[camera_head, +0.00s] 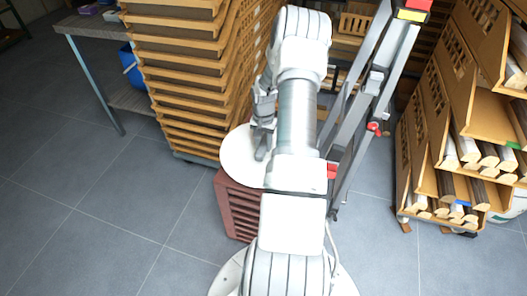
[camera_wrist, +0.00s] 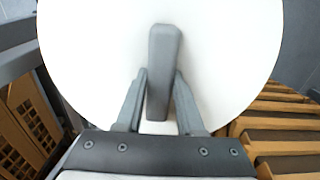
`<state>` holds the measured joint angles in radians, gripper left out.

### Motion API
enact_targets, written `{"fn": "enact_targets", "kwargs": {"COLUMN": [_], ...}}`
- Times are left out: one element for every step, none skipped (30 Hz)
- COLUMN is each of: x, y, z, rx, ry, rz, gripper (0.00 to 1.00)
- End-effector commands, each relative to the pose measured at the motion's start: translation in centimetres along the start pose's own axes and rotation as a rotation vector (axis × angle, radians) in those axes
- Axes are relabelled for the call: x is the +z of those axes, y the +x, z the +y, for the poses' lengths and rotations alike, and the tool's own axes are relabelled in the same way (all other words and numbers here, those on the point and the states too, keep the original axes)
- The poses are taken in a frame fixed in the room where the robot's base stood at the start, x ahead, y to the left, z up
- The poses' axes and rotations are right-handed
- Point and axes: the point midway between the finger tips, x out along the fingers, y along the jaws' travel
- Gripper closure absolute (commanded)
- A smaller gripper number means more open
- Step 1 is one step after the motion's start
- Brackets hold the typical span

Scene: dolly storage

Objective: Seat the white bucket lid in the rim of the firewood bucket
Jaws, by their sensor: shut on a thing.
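The white bucket lid (camera_head: 238,158) is a flat round disc with a grey bar handle (camera_wrist: 164,60) in its middle. My gripper (camera_wrist: 159,78) is shut on this handle, one finger on each side, and the lid (camera_wrist: 220,60) fills most of the wrist view. In the head view my gripper (camera_head: 262,143) is partly hidden by my arm. The lid is over or in front of a reddish-brown slatted container (camera_head: 235,205). I cannot tell whether they touch. I cannot surely pick out the firewood bucket; no open rim shows under the lid.
A tall stack of wooden trays (camera_head: 185,75) stands behind the lid to the left. A grey ladder-like frame (camera_head: 362,110) stands right of my arm. A wooden rack (camera_head: 430,150) with light rods is at the right. A blue bucket (camera_head: 131,66) is beneath a table (camera_head: 88,27). The left floor is clear.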

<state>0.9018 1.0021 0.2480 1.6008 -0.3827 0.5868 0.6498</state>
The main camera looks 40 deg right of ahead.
Motion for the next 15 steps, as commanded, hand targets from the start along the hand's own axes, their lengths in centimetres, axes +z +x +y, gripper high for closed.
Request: {"fn": "enact_targets", "kwargs": {"x": [0.0,0.0,0.0,0.0,-0.1,-0.1,-0.1,-0.1,-0.1,-0.1,-0.1,-0.1,-0.1,-0.1,-0.1], "y": [-0.1,-0.2,-0.3,-0.5,-0.6,-0.8,-1.0,-1.1,-1.4,-1.5,-1.7,-1.9,-2.0,-2.2,-2.4], "z": [0.0,0.0,0.0,0.0,0.0,0.0,0.0,0.0,0.0,0.0,0.0,0.0,0.0,0.0,0.0], "rx": [0.0,0.0,0.0,0.0,0.0,0.0,0.0,0.0,0.0,0.0,0.0,0.0,0.0,0.0,0.0], "ry": [0.0,0.0,0.0,0.0,0.0,0.0,0.0,0.0,0.001,0.001,0.001,0.001,0.001,0.0,0.0], "rz": [0.001,0.001,0.001,0.001,0.001,0.002,0.002,0.002,0.002,0.002,0.002,0.002,0.002,0.002,0.002], "gripper": [1.0,1.0,1.0,1.0,1.0,1.0,1.0,1.0,1.0,1.0,1.0,1.0,1.0,1.0,1.0]}}
